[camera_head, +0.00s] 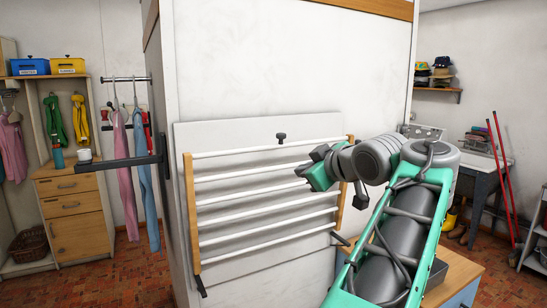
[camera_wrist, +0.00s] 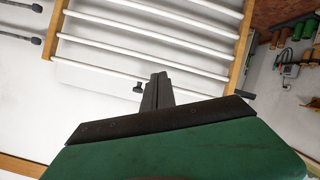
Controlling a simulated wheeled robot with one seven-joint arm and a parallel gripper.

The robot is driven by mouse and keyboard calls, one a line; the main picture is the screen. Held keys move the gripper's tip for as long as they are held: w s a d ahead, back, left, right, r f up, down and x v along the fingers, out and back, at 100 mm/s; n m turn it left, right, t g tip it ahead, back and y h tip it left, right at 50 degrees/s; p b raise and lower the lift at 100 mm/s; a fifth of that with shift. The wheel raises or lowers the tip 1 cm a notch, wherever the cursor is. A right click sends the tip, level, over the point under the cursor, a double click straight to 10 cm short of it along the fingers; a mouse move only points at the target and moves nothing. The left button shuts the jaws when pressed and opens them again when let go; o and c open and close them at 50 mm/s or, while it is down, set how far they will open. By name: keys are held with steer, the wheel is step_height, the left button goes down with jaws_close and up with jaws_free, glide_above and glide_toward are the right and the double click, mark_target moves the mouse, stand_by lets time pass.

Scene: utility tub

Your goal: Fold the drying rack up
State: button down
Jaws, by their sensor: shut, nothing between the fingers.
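The drying rack (camera_head: 192,215) has wooden side rails and several white rods. It stands nearly upright in front of a pale board on the white wall; I cannot tell how large any gap behind it is. A dark knob (camera_head: 281,138) sits on the board just above the top rod. My gripper (camera_head: 303,171) is in front of the rack's upper right part, shut and empty. In the wrist view the rack's rods (camera_wrist: 140,52) lie beyond my shut fingers (camera_wrist: 157,80), and the knob (camera_wrist: 138,88) shows just left of them. Contact with the rack is not visible.
A dark wall bracket (camera_head: 125,163) sticks out left of the rack, near hanging pink and blue garments (camera_head: 125,165). A low wooden cabinet (camera_head: 455,280) stands at lower right. A sink (camera_head: 480,165) and red poles (camera_head: 500,160) are further right.

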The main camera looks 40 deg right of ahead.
mark_target(269, 147)
steer(key=w+d+n+t+p, duration=0.1)
steer(key=w+n, duration=0.3)
steer(key=w, duration=0.1)
steer(key=w+d+r+n+t+p, duration=0.1)
steer(key=w+d+n+p, duration=0.1)
steer(key=w+n, duration=0.2)
steer(key=w+d+r+n+t+p, duration=0.1)
steer(key=w+n+p, duration=0.1)
steer(key=w+n, duration=0.2)
steer(key=shift+w+d+n, duration=0.2)
steer(key=shift+w+n, duration=0.2)
steer(key=shift+w, duration=0.45)
steer(key=shift+w+d+f, duration=0.15)
steer(key=shift+w, duration=0.05)
steer(key=shift+g, duration=0.6)
steer(key=w+p, duration=0.2)
steer(key=w+d+r+p, duration=0.1)
steer(key=p, duration=0.1)
steer(key=shift+w+r, duration=0.1)
steer(key=shift+w, duration=0.25)
steer(key=shift+b, duration=0.3)
